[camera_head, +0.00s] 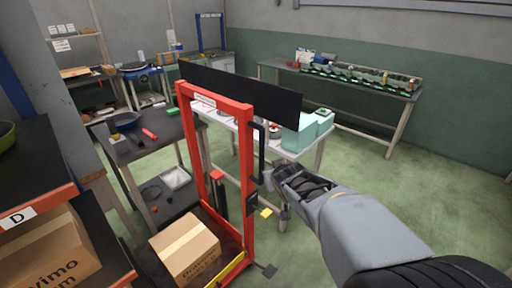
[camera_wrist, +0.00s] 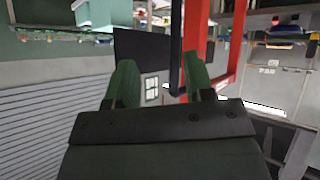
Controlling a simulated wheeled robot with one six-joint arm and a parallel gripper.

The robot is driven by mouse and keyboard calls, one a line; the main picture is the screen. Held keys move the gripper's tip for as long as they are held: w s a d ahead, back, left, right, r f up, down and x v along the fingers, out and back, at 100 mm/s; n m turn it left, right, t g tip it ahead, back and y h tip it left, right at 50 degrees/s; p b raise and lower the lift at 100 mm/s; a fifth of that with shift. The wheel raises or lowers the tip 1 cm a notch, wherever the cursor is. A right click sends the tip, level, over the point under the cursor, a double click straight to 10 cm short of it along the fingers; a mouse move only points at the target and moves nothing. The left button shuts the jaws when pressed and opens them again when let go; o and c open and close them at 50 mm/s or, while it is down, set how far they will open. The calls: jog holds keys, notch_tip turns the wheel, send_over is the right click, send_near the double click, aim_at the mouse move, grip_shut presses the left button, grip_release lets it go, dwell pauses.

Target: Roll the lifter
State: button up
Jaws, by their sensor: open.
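The lifter is a red upright frame (camera_head: 247,165) with a dark panel across its top and a low platform holding a cardboard box (camera_head: 186,247). A black handle (camera_head: 262,150) stands out from its right post. My gripper (camera_head: 270,179) is open beside the lower part of this handle. In the wrist view, the red frame (camera_wrist: 228,62) is at upper right. The black handle (camera_wrist: 176,45) runs down between the two fingers of my gripper (camera_wrist: 160,80), closer to the right one. I cannot tell whether it touches them.
A light table (camera_head: 300,143) with teal bins is close behind. A shelf with a cardboard box (camera_head: 48,250) is at far left. Green floor (camera_head: 400,190) lies open on the right.

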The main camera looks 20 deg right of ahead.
jog(key=w+d+f+n+t+y+b, duration=0.1)
jog(key=w+d+n+t+y+b, duration=0.1)
jog(key=w+d+n+t+y, duration=0.4)
jog(key=w+a+m+t+y, duration=0.1)
jog(key=w+a, duration=0.3)
jog(key=w, duration=0.7)
jog(key=shift+w+a+m+p, duration=0.25)
jog(key=shift+w+m+p, duration=0.2)
jog(key=shift+m, duration=0.15)
grip_shut()
